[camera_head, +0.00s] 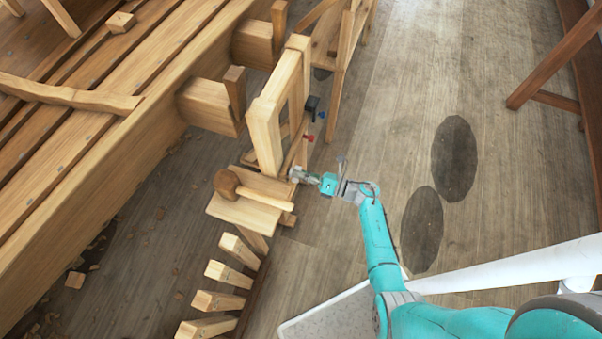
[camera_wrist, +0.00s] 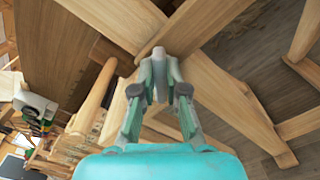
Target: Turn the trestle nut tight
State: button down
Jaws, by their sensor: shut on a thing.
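The wooden trestle (camera_head: 265,138) stands beside the hull in the head view, a pale upright frame. My gripper (camera_head: 297,175) reaches its near side from the right, low on the frame. In the wrist view my gripper (camera_wrist: 160,62) has its fingertips close together where several wooden bars (camera_wrist: 232,108) meet. It is shut on the trestle nut, which is mostly hidden between the fingertips. I cannot tell how tight the nut sits.
A wooden mallet (camera_head: 228,184) lies on a small bench (camera_head: 240,212) just left of my gripper. Small red (camera_head: 308,137) and blue (camera_head: 322,115) parts show on the frame's right side. The planked hull (camera_head: 120,130) fills the left. The floor on the right is open.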

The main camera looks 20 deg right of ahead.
jog(key=m, duration=0.5)
jog(key=shift+w+m, duration=0.15)
jog(key=shift+m, duration=0.15)
dwell(0.4)
jog(key=c, duration=1.2)
grip_release()
jog(key=shift+d+f, duration=0.1)
jog(key=v, duration=1.2)
